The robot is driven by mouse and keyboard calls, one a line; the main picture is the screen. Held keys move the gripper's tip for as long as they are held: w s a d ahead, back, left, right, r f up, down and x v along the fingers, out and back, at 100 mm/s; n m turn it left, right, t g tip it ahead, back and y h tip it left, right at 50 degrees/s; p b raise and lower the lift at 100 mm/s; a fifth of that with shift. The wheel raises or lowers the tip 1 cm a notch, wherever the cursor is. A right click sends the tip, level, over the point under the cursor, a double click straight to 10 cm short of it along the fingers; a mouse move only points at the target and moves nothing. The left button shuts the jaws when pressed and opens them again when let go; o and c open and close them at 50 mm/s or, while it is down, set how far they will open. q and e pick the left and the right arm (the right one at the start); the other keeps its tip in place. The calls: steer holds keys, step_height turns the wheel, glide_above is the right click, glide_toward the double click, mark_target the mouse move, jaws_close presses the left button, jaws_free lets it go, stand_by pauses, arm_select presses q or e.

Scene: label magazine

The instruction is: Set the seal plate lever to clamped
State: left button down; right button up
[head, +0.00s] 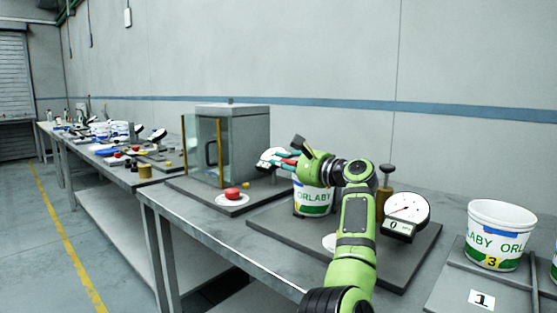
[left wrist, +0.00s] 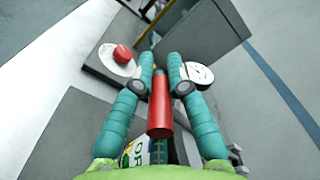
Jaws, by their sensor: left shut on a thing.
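My left gripper (head: 285,163) reaches in from the right side of the head view, above the front bench. Its teal fingers (left wrist: 160,82) are shut on a red bar (left wrist: 160,108), which looks like the handle of the seal plate lever. In the head view only a little red (head: 289,160) shows between the fingers. A white round dial (left wrist: 200,74) lies just beyond the fingers; its marks are too small to read. The lever's base and its set position are hidden or unclear. My right gripper is not in view.
A glass-sided cabinet (head: 252,140) stands left of the gripper, with a red button (head: 232,193) in front. A labelled tub (head: 313,200) stands below the gripper. A gauge (head: 407,212) is to the right, and another tub (head: 500,235) stands farther right.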

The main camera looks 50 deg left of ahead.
arm_select(q)
steer(key=shift+s+f+n+b, duration=0.1)
steer(key=shift+f+n+b, duration=0.5)
steer(key=shift+f, duration=0.3)
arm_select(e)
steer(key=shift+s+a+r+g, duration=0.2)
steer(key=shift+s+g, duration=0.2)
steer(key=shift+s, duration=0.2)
arm_select(q)
steer(key=c, duration=1.2)
jaws_free()
steer(key=shift+d, duration=0.1)
steer(key=shift+d+r, duration=0.1)
steer(key=w+d, duration=0.1)
steer(key=d, duration=1.1)
steer(key=shift+w, duration=0.2)
